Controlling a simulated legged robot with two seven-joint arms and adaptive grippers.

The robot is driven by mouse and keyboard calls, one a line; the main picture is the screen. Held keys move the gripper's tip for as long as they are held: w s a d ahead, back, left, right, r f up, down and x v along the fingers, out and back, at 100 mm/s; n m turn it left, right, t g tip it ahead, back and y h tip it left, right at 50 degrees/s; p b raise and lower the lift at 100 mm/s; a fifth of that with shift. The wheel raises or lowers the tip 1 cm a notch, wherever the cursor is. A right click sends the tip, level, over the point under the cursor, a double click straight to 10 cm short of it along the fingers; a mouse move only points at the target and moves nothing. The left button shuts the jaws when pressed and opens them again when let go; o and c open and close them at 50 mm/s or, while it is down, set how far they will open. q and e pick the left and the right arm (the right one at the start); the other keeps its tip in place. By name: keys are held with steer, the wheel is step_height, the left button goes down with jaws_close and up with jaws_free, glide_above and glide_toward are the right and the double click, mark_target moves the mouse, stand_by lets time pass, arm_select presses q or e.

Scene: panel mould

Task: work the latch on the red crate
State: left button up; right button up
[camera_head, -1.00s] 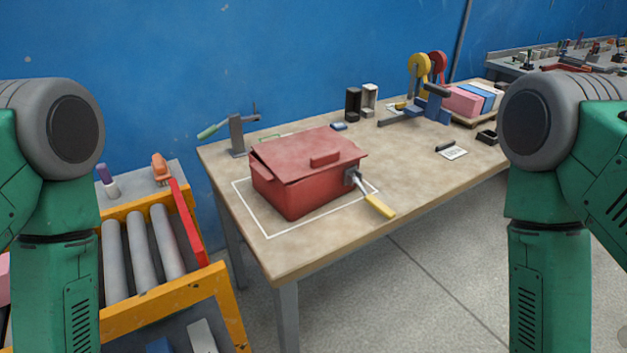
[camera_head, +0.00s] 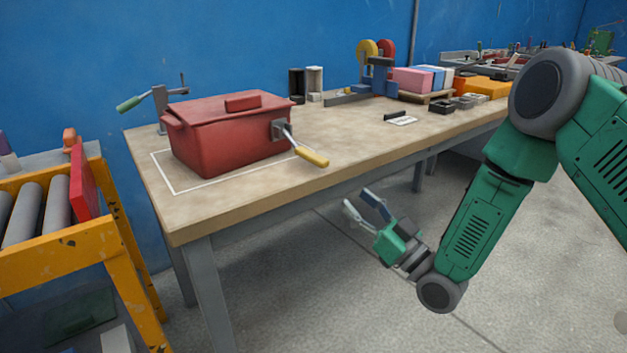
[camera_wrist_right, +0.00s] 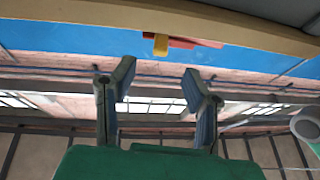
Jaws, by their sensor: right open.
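The red crate (camera_head: 228,132) sits on the wooden table inside a white outline, its lid down. Its latch (camera_head: 303,147) is a metal lever with a yellow handle on the crate's right side, pointing out toward the table's front edge. My right gripper (camera_head: 360,200) is open and empty, in front of the table and below its top, to the lower right of the latch handle. In the right wrist view the two fingers (camera_wrist_right: 158,80) are spread apart, with the yellow handle end (camera_wrist_right: 161,44) beyond them past the table edge. My left gripper is out of view.
The table's front edge (camera_head: 330,182) lies between my right gripper and the crate. A green-handled clamp (camera_head: 158,105) stands behind the crate. An orange roller conveyor (camera_head: 85,240) is at the left.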

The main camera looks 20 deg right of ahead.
mark_target(313, 158)
steer(key=b+x, duration=0.3)
steer(key=x, duration=1)
steer(key=shift+w+r, duration=0.1)
steer(key=shift+r, duration=0.05)
steer(key=shift+w+a+r, duration=0.2)
steer(key=shift+w+a, duration=0.05)
steer(key=shift+a, duration=0.1)
steer(key=shift+d, duration=0.1)
jaws_close()
